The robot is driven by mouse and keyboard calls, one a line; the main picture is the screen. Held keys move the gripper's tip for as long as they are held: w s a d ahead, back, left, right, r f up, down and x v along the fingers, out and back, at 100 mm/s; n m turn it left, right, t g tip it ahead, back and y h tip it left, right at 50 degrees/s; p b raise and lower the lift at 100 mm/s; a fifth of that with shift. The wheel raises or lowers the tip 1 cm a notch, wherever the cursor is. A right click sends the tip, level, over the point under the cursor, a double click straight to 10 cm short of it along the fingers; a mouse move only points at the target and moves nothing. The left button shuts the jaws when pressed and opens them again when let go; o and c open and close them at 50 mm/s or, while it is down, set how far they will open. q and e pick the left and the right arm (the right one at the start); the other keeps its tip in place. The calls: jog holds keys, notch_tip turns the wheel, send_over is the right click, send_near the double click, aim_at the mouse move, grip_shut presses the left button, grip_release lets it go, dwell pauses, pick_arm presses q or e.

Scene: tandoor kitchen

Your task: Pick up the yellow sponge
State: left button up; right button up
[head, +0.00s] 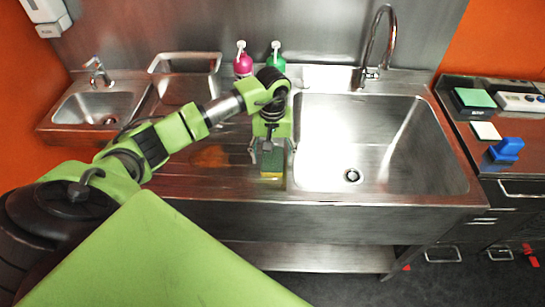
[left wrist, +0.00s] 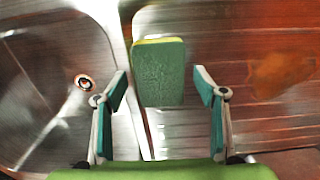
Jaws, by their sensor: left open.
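The yellow sponge (head: 271,163) lies on the metal drainboard just left of the large sink basin. Its green scouring side faces up and a yellow edge shows. My left gripper (head: 270,151) is above it, pointing down, and partly hides it in the head view. In the left wrist view the sponge (left wrist: 160,72) appears in the gap between the two spread fingers of the left gripper (left wrist: 163,85), with space on each side. The fingers are open and hold nothing. I cannot tell exactly how high they are above the sponge. My right gripper is not in view.
The large sink basin (head: 372,140) is right of the sponge, with a tall faucet (head: 374,50) behind. A pink bottle (head: 242,64) and a green bottle (head: 276,60) stand at the back. The drainboard (head: 215,180) left of the sponge is clear, with an orange-brown stain.

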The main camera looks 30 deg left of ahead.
pick_arm(q)
jog(key=shift+f, duration=0.5)
jog(key=c, duration=0.8)
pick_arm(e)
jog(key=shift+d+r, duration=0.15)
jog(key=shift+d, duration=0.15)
pick_arm(q)
jog(key=shift+r, duration=0.15)
